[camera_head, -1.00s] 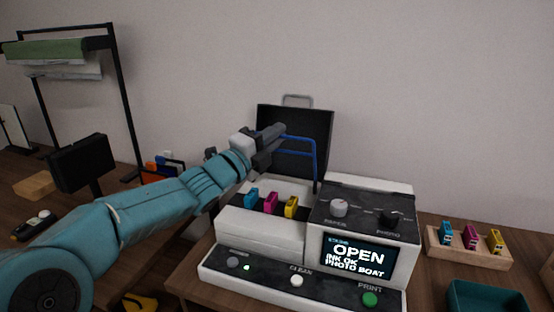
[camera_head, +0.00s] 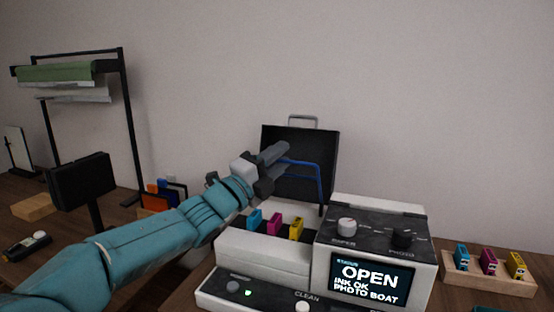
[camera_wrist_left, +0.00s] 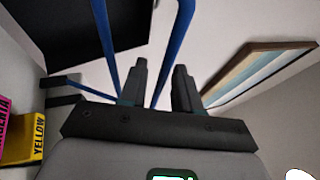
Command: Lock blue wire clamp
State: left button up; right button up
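The blue wire clamp (camera_head: 303,163) stands raised on the printer (camera_head: 262,250), in front of the raised black lid (camera_head: 328,150). My left gripper (camera_head: 284,150) is beside the upper left of the wire. In the left wrist view the gripper (camera_wrist_left: 160,82) has its two fingers apart. One leg of the blue wire (camera_wrist_left: 173,50) runs between or just past the fingers; I cannot tell whether it touches them. Blue, magenta and yellow cartridges (camera_head: 275,224) sit in the open printer bay. The screen (camera_head: 370,280) reads OPEN, INK OK, PHOTO BOAT.
A wooden holder (camera_head: 490,284) with three more cartridges stands at the right. Two knobs (camera_head: 346,226) are on the printer's top. A black panel on a post (camera_head: 80,182) and a rack with a green roll (camera_head: 55,73) stand at the left.

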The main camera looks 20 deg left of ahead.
pick_arm(q)
jog(key=shift+s+a, duration=0.1)
dwell(0.3)
jog(key=b+v, duration=0.1)
jog(key=v, duration=1.5)
jog(key=shift+b, duration=0.3)
jog(key=shift+s, duration=0.1)
